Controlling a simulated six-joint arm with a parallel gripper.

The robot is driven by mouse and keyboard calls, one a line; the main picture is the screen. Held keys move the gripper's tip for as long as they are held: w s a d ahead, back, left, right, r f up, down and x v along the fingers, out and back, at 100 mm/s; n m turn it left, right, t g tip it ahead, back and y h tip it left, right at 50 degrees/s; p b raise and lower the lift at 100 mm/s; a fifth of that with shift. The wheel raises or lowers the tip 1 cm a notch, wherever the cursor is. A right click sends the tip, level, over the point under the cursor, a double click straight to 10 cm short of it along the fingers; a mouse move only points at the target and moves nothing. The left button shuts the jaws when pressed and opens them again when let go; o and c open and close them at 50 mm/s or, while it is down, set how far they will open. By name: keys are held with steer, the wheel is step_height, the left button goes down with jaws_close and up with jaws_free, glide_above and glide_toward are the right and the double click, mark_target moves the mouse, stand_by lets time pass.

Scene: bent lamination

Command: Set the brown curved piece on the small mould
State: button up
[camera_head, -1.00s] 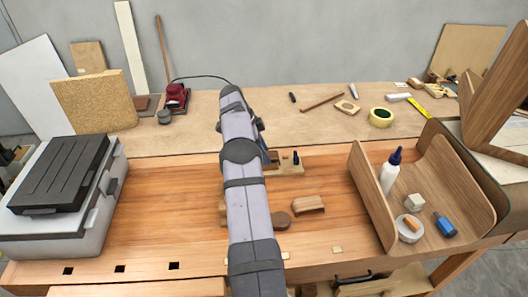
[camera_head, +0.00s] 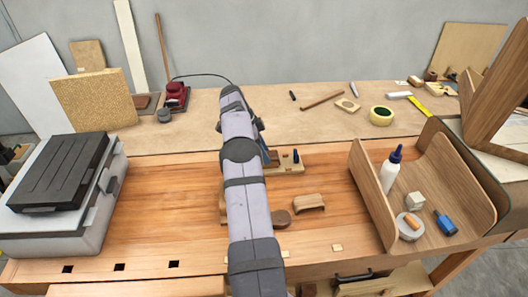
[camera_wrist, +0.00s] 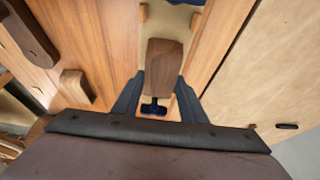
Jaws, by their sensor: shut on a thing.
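My gripper (camera_wrist: 162,78) is shut on a dark brown wooden piece (camera_wrist: 163,58), its fingers on either side of it in the wrist view. The piece is seen from above, so its curve does not show. It lies over or just in front of a pale wooden board (camera_wrist: 178,18); whether it touches cannot be told.
A lighter arched wooden piece (camera_head: 309,202) and a dark rounded piece (camera_head: 281,219) lie on the bench right of my arm. A curved wooden tray (camera_head: 372,205) with a glue bottle (camera_head: 390,172) stands farther right. A grey case (camera_head: 85,225) stands left; the bench between is clear.

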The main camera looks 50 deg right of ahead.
steer(key=shift+f, duration=0.4)
steer(key=o, duration=1.5)
steer(key=shift+r, duration=0.1)
steer(key=shift+r+p, duration=3)
steer(key=shift+r, duration=0.95)
